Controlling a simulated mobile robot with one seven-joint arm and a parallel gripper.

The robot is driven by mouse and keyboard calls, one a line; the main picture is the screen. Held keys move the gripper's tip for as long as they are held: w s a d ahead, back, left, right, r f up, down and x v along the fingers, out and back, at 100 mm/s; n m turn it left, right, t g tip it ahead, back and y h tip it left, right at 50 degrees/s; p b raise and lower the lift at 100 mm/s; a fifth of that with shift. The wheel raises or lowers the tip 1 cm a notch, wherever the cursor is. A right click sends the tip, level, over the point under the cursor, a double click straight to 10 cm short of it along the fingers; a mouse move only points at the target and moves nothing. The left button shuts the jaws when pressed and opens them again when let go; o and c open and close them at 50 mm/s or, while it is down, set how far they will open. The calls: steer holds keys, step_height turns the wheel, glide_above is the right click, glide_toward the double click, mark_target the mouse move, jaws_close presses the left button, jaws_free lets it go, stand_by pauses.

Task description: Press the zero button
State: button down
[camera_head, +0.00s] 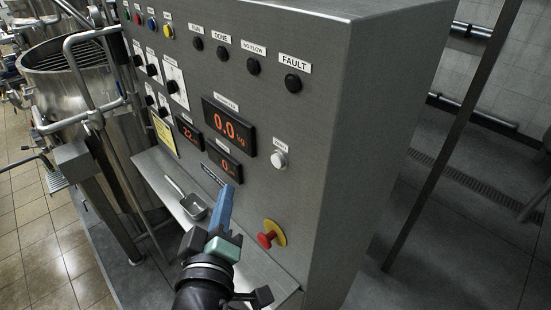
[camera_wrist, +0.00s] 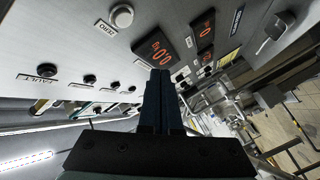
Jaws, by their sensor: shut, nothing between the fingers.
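The zero button (camera_head: 279,160) is a round pale button on the grey control panel, under a small label and to the right of the red-digit displays. In the wrist view the zero button (camera_wrist: 121,16) shows at the upper left with a label reading ZERO. My gripper (camera_head: 226,188) is shut and empty, its blue fingers pointing up at the panel, below and left of the button. In the wrist view my gripper (camera_wrist: 159,75) points toward the main display. The fingertips appear apart from the button. The main display (camera_head: 229,128) reads 0.0 kg.
A red emergency knob (camera_head: 266,240) on a yellow base projects below the button. A metal scoop (camera_head: 195,206) lies on the shelf (camera_head: 160,170) left of my gripper. Black indicators (camera_head: 292,84) line the panel's top. A steel vessel (camera_head: 65,85) stands at left.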

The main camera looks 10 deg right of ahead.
mark_target(271, 160)
steer(key=w+d+p, duration=0.3)
steer(key=w+d, duration=0.1)
steer(key=d, duration=0.2)
steer(key=shift+w+d, duration=0.3)
steer(key=shift+w, duration=0.05)
steer(key=shift+d+r+p, duration=0.1)
steer(key=shift+p, duration=0.25)
stand_by(1.5)
steer(key=shift+w+d, duration=0.2)
steer(key=shift+w, duration=0.05)
steer(key=shift+w+d+p, duration=0.25)
steer(key=shift+d+p, duration=0.15)
steer(key=shift+p, duration=0.05)
stand_by(0.7)
steer(key=shift+s+a, duration=0.1)
steer(key=shift+a, duration=0.05)
steer(key=shift+s+a+b, duration=0.35)
steer(key=shift+s+a, duration=0.1)
steer(key=shift+a, duration=0.1)
steer(key=shift+s+a+b, duration=0.55)
steer(key=shift+s+a, duration=0.2)
steer(key=shift+a, duration=0.3)
steer(key=shift+s+a+b, duration=0.55)
steer(key=shift+s+a, duration=0.15)
steer(key=shift+a, duration=0.3)
